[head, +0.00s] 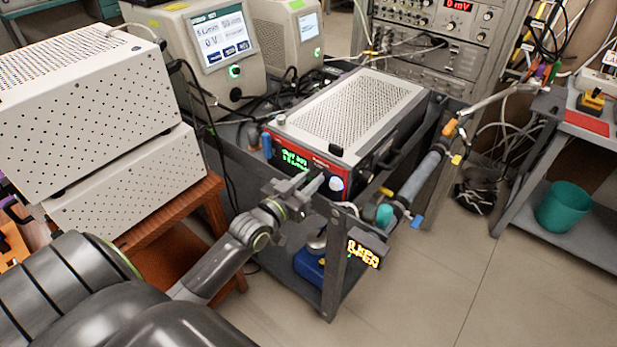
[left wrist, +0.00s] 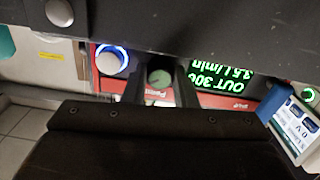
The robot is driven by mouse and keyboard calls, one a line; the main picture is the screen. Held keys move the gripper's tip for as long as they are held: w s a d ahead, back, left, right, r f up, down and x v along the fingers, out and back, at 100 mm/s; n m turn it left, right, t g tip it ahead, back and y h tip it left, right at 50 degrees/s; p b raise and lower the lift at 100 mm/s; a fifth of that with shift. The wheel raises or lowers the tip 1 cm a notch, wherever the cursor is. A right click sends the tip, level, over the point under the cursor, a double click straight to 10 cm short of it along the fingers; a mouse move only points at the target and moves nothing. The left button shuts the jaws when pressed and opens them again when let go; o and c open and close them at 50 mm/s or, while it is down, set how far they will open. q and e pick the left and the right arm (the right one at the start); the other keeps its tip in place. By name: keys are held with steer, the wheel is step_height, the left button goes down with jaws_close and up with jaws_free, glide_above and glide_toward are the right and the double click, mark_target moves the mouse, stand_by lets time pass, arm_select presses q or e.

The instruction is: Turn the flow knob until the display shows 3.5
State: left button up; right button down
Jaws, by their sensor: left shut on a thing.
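The particle classifier (head: 345,108) is a grey box with a red front and a perforated top. Its display (head: 291,159) glows green; in the left wrist view the display (left wrist: 222,78) appears upside down and reads OUT 300 and 3.5 L/min. My left gripper (head: 312,184) is at the red front, right of the display. In the left wrist view the round grey-green flow knob (left wrist: 160,78) sits between the fingers of my left gripper (left wrist: 161,88), which is shut on it. The head view hides the knob behind the gripper. My right gripper is out of view.
A blue-ringed round button (head: 336,184) is close beside the gripper. White perforated boxes (head: 85,100) stand at left. Floor (head: 430,290) is clear at front right.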

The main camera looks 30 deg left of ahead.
arm_select(q)
steer(key=shift+n, duration=0.8)
steer(key=o, duration=1)
steer(key=shift+s, duration=0.1)
steer(key=s+a, duration=0.1)
steer(key=s, duration=1.6)
steer(key=shift+a+p, duration=0.25)
steer(key=shift+p, duration=0.15)
